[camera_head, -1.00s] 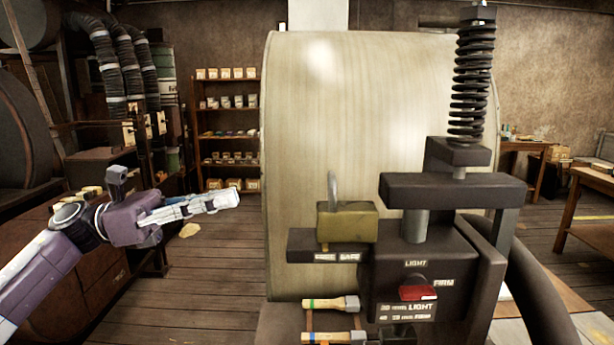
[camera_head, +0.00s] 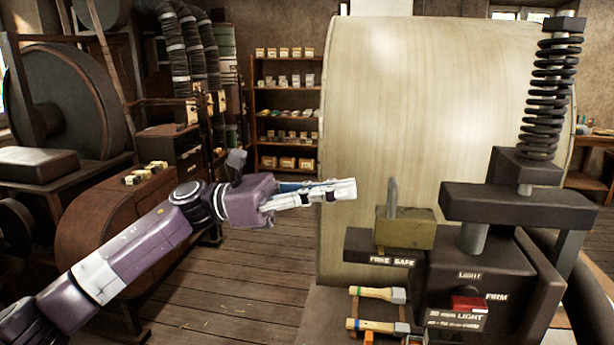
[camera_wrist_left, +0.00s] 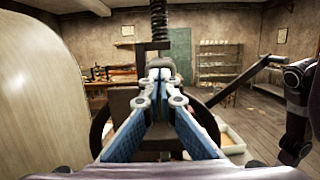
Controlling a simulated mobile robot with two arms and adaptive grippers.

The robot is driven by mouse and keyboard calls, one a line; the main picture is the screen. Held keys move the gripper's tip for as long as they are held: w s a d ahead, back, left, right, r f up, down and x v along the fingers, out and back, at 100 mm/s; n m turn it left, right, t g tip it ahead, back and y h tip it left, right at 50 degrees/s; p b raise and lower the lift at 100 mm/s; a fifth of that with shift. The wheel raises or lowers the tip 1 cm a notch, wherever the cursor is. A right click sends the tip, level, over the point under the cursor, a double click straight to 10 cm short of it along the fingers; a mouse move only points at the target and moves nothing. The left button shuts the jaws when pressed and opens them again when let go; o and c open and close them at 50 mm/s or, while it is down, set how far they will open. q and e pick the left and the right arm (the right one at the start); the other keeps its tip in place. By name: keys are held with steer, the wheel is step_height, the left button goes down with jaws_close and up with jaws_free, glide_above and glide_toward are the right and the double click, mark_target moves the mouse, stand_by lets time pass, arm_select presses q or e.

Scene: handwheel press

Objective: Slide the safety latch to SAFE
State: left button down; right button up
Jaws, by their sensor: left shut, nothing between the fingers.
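The safety latch is an olive-brass block (camera_head: 405,234) with an upright grey tab (camera_head: 392,200). It sits on a dark bar (camera_head: 357,246) at the left of the press, above the FREE and SAFE labels (camera_head: 392,261). The tab stands at the block's left part; I cannot tell exactly which label it lines up with. My left gripper (camera_head: 350,189) is shut and empty, a short way left of the tab and about level with it, apart from it in the picture. In the left wrist view its closed fingertips (camera_wrist_left: 160,76) point towards the press and cover its middle.
A large pale drum (camera_head: 400,110) stands behind the latch. The press has a tall spring (camera_head: 553,95) and a red LIGHT/FIRM selector (camera_head: 469,303). Wooden-handled tools (camera_head: 375,293) hang below the bar. The floor left of the press is clear. Shelves (camera_head: 287,110) stand far back.

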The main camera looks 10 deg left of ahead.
mark_target(395, 189)
arm_select(q)
steer(key=shift+d+r+p, duration=0.25)
steer(key=shift+d+p, duration=0.4)
steer(key=shift+d, duration=0.5)
steer(key=shift+d+r+p, duration=0.2)
steer(key=shift+d+p, duration=0.4)
steer(key=shift+d, duration=0.55)
arm_select(e)
step_height(395, 189, up, 3)
steer(key=shift+r, duration=0.15)
arm_select(q)
steer(key=shift+d+f, duration=0.1)
steer(key=shift+d, duration=0.15)
steer(key=d+b, duration=0.2)
steer(key=d, duration=0.1)
steer(key=shift+d, duration=0.4)
steer(key=shift+a, duration=0.1)
arm_select(e)
step_height(395, 189, down, 2)
steer(key=shift+f, duration=0.1)
arm_select(q)
steer(key=shift+a, duration=0.1)
